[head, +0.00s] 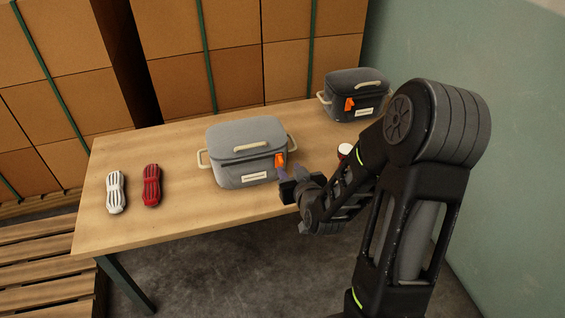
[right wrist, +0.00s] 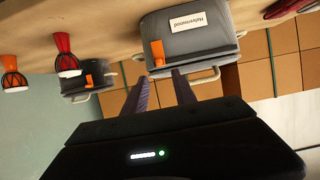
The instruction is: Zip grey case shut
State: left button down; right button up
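A grey case (head: 243,155) with a pale label and cream handles stands near the middle of the table, its lid down. An orange pull tab (head: 280,160) hangs at its front right corner. The case (right wrist: 190,42) and its tab (right wrist: 157,53) also show in the right wrist view. My right gripper (head: 283,184) is in front of that corner. Whether the zip is closed is too small to tell. My left gripper is not in view.
A second, darker grey case (head: 345,88) with an orange tab stands at the back right. White (head: 116,192) and red (head: 151,185) rope bundles lie at the left. Stacked boxes (head: 215,75) stand behind the table (head: 185,215).

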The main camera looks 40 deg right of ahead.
aim_at(281, 159)
jog(key=x, duration=0.7)
jog(key=shift+c, duration=0.2)
grip_shut()
dwell(1.2)
